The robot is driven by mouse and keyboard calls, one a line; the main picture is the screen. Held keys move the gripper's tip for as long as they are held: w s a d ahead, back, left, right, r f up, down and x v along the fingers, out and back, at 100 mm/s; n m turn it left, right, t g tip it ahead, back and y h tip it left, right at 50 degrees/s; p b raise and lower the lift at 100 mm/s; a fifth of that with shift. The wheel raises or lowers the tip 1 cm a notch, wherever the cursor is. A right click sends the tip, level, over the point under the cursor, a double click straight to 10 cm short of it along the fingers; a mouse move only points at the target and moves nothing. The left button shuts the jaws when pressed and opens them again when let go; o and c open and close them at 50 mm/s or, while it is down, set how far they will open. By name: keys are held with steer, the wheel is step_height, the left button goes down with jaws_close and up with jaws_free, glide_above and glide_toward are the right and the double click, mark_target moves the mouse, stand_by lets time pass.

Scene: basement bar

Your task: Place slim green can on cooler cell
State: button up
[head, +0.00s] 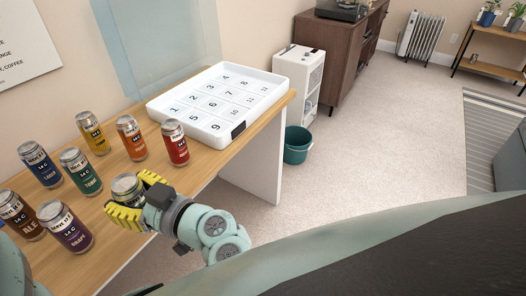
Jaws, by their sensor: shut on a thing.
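My gripper (126,193), with yellow ribbed fingers, is shut on a can (127,184) at the table's front edge. Its silver top and a little of its greenish side show; the fingers hide the lower part, so I cannot tell whether it touches the table. A teal-green can (80,172) stands upright just left of the held can. The cooler is a white tray (163,111) with numbered cells at the far end of the table. The visible cells look empty. My gripper is nearer to me than the tray and left of it.
Yellow (93,134), orange (131,138), red (175,143), blue (40,165), brown (21,216) and purple (64,227) cans stand on the wooden table (215,160). The red can stands between my gripper and the tray. A teal bin (297,146) is on the floor.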

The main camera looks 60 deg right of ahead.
mark_target(132, 205)
steer(key=shift+s+a+r, duration=0.15)
steer(key=shift+s+a, duration=0.15)
steer(key=shift+s, duration=0.55)
steer(key=shift+s+a+r, duration=0.1)
steer(key=shift+s+a, duration=0.15)
steer(key=shift+s, duration=0.6)
